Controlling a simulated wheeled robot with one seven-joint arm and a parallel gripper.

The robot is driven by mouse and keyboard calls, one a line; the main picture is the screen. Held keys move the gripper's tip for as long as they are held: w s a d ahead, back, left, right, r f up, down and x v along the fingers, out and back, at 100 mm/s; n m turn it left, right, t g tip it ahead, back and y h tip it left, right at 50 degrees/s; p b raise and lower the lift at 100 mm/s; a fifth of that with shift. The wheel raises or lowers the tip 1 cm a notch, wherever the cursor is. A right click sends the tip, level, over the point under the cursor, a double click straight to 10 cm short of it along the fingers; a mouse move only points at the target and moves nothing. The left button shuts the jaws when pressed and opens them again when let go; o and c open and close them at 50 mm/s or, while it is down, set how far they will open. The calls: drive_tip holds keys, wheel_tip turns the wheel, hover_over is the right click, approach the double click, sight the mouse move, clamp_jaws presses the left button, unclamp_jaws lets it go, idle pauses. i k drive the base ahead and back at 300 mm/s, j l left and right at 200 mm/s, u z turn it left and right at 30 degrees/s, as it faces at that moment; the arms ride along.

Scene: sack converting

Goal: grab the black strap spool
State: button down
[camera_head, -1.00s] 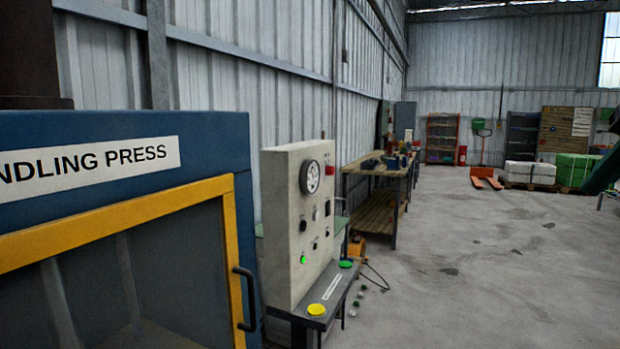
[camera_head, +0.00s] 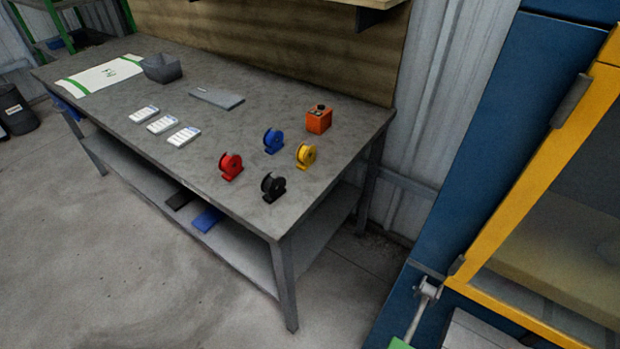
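The black strap spool (camera_head: 272,187) stands upright near the front right corner of a grey workbench (camera_head: 225,105). A red spool (camera_head: 230,166) stands to its left, a blue spool (camera_head: 273,140) behind it and a yellow spool (camera_head: 306,155) behind and to its right. The black spool is in full view with nothing in front of it. My gripper is not in view.
An orange box (camera_head: 319,119) stands behind the spools. White label packs (camera_head: 162,125), a grey flat plate (camera_head: 217,97), a dark bin (camera_head: 160,68) and a white sack (camera_head: 103,74) lie further left. A blue and yellow press (camera_head: 525,160) stands right. Floor in front is clear.

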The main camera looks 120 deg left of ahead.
sight(273, 185)
drive_tip(key=k+l+u, duration=0.2)
drive_tip(key=u, duration=0.25)
drive_tip(key=k+l+u, duration=0.1)
drive_tip(key=k+u, duration=0.15)
drive_tip(key=u, duration=3.15)
drive_tip(key=i+l+u, duration=0.2)
drive_tip(key=l, duration=0.25)
drive_tip(key=k+j, duration=0.05)
drive_tip(key=k, duration=0.05)
